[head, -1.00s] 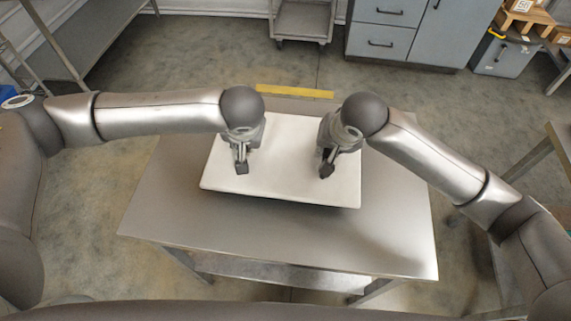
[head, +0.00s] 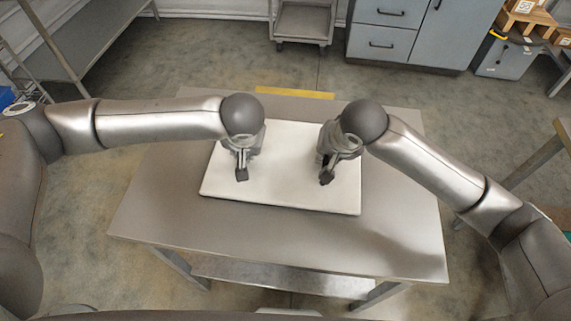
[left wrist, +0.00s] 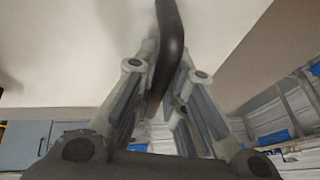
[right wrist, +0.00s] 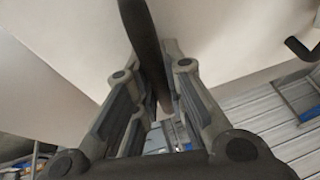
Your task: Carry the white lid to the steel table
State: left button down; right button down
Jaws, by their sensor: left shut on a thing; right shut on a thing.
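The white lid (head: 285,190) is a flat rectangular panel over the back middle of the steel table (head: 370,235). I cannot tell whether it touches the tabletop or hangs just above it. My left gripper (head: 242,174) is over the left half of the lid, shut on a dark bar handle (left wrist: 168,35) in the left wrist view. My right gripper (head: 326,177) is over the right half, shut on another dark handle (right wrist: 142,40) in the right wrist view. The lid's pale surface (left wrist: 70,50) fills much of both wrist views. The grippers hide the handles in the head view.
The tabletop is bare in front of the lid and at both sides. A yellow strip (head: 295,92) lies at its far side. Behind are a cart (head: 302,22) and grey cabinets (head: 405,35). A metal shelf (head: 85,40) stands back left; another table edge (head: 540,148) is at right.

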pick_arm(q)
jog(key=shift+a+f, duration=0.15)
jog(key=shift+f, duration=0.2)
pick_arm(e)
jog(key=shift+d+f, duration=0.15)
jog(key=shift+f, duration=0.2)
pick_arm(q)
jog(key=c, duration=1.7)
grip_release()
jog(key=shift+r, duration=0.15)
jog(key=shift+c, duration=0.2)
pick_arm(e)
jog(key=c, duration=1.7)
grip_release()
jog(key=shift+r, duration=0.15)
jog(key=shift+c, duration=0.2)
pick_arm(q)
jog(key=shift+o, duration=1.3)
pick_arm(e)
jog(key=shift+o, duration=1.3)
pick_arm(q)
jog(key=shift+r, duration=0.1)
